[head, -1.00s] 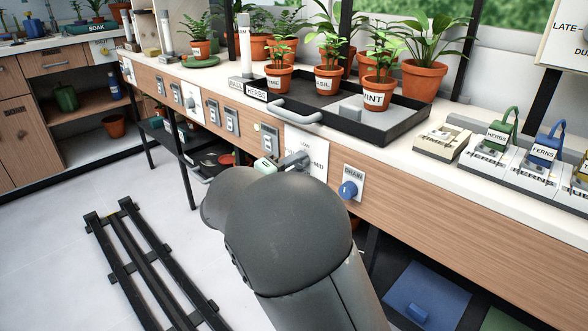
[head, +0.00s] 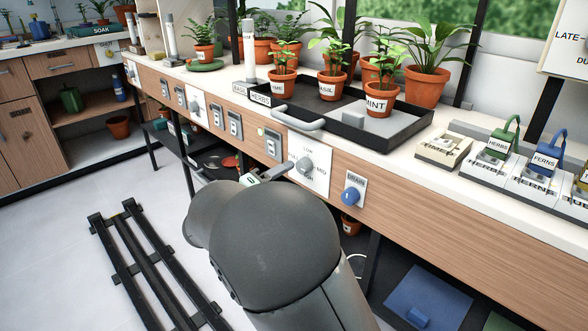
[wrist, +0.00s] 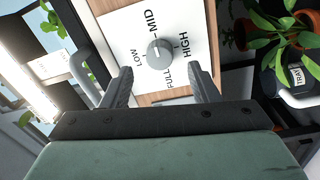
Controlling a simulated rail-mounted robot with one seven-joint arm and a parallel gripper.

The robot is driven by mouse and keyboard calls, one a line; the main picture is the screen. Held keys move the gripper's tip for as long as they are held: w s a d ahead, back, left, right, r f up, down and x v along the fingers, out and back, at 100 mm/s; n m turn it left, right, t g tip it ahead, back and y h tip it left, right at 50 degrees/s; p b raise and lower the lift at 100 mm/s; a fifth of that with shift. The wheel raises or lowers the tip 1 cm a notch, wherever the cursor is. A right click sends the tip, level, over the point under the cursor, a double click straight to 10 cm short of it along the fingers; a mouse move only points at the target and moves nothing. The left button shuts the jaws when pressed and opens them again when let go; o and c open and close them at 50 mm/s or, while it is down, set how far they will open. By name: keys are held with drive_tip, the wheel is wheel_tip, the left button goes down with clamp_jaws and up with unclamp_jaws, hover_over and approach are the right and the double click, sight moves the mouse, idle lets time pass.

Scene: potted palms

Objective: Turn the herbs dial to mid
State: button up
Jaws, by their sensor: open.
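In the wrist view the dial (wrist: 160,51) is ringed by the words LOW, MID, HIGH and FULL. I cannot tell surely which word its pointer faces. My gripper (wrist: 162,86) is open and empty. Its two dark fingers lie either side of the dial's line in the wrist view, with the knob beyond their tips. In the head view my arm hides most of the gripper; one grey finger shows left of the dial.
A blue drain dial (head: 350,196) is close to the right of the plate. A tray handle (head: 298,120) juts out just above it. Several switches line the front to the left. The tray (head: 372,136) holds potted herbs. The floor in front is clear apart from dark rails.

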drive_tip(key=p+v, duration=0.2)
drive_tip(key=v, duration=1)
drive_tip(key=shift+s+a+p, duration=0.25)
drive_tip(key=shift+a+p, duration=0.05)
drive_tip(key=shift+p, duration=0.1)
drive_tip(key=s+d+r+m+g+y+p, duration=0.1)
drive_tip(key=s+d+r+g+p, duration=0.1)
drive_tip(key=d+r+g+p, duration=0.35)
drive_tip(key=s+d+r+m+g+y+p, duration=0.1)
drive_tip(key=s+d+r+g+p, duration=0.15)
drive_tip(key=d+p, duration=0.55)
drive_tip(key=s+d+r+m+g+p, duration=0.15)
drive_tip(key=d+r+g+p, duration=0.3)
drive_tip(key=d, duration=0.55)
drive_tip(key=s+d+r+m+y+p, duration=0.1)
drive_tip(key=s+d+r+y+p, duration=0.1)
drive_tip(key=s+r+y+p, duration=0.3)
drive_tip(key=s+d+r+m+y+p, duration=0.2)
drive_tip(key=s+r+y+p, duration=0.3)
drive_tip(key=s+r+p, duration=0.4)
drive_tip(key=s+p, duration=0.1)
drive_tip(key=p, duration=0.1)
drive_tip(key=shift+d+r+g+y+p, duration=0.3)
drive_tip(key=shift+r+g+y+p, duration=0.05)
drive_tip(key=shift+r+y+p, duration=0.05)
drive_tip(key=shift+w, duration=0.1)
